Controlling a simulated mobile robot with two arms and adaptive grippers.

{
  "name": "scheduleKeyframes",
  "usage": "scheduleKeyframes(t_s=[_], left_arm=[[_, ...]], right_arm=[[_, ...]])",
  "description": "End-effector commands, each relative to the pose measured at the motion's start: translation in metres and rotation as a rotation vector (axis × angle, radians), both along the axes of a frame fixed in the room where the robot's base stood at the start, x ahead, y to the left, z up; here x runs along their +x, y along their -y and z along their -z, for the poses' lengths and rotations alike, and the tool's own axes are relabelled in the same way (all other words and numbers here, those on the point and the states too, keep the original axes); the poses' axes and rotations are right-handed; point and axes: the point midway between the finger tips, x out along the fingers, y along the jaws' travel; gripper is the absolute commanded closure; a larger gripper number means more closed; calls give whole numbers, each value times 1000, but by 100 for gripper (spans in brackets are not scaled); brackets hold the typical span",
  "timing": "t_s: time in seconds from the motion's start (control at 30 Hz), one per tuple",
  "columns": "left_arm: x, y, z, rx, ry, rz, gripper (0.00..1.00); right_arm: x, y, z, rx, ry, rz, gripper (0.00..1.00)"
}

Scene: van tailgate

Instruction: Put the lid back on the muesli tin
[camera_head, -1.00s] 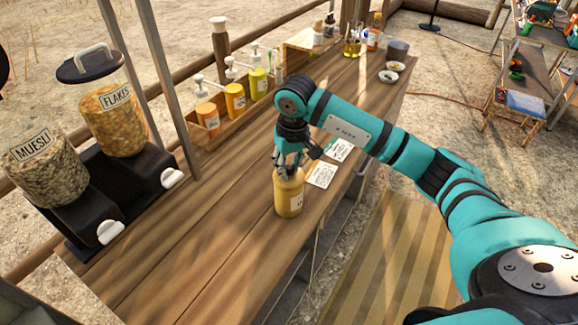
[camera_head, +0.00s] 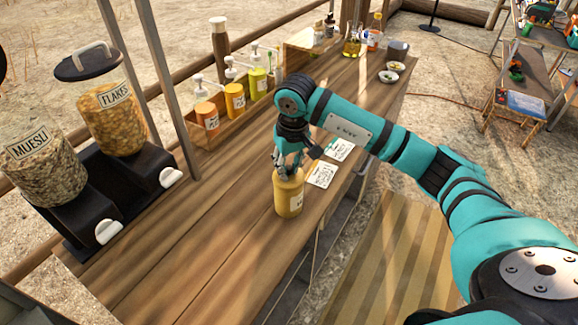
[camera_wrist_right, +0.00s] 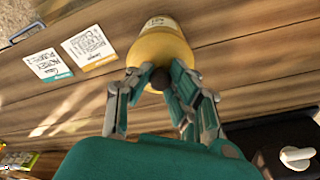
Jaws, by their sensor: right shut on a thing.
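A clear dispenser labelled MUESLI (camera_head: 45,172) stands at the left of the counter, filled with muesli. No lid shows on its top. A yellow jar (camera_head: 288,200) with a pale label stands upright on the counter; it also shows in the right wrist view (camera_wrist_right: 160,45). My right gripper (camera_head: 287,172) is above the jar, with its fingers at the jar's top. In the right wrist view my right gripper (camera_wrist_right: 158,80) is shut on the small dark knob (camera_wrist_right: 159,78) at the jar's top. My left gripper is not in view.
A FLAKES dispenser (camera_head: 113,115) with a dark handled lid (camera_head: 88,62) stands beside the muesli. A wooden box (camera_head: 215,125) of pump bottles lies along the back edge. Two cards (camera_head: 322,173) lie right of the jar. The counter's front left is clear.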

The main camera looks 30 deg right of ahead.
Motion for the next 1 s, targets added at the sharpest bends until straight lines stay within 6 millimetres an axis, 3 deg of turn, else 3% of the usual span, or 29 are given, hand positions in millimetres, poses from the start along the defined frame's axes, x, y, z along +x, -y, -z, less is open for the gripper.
scheduleKeyframes(t_s=[1.0], left_arm=[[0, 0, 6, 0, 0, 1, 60]], right_arm=[[0, 0, 1, 0, 0, 0, 100]])
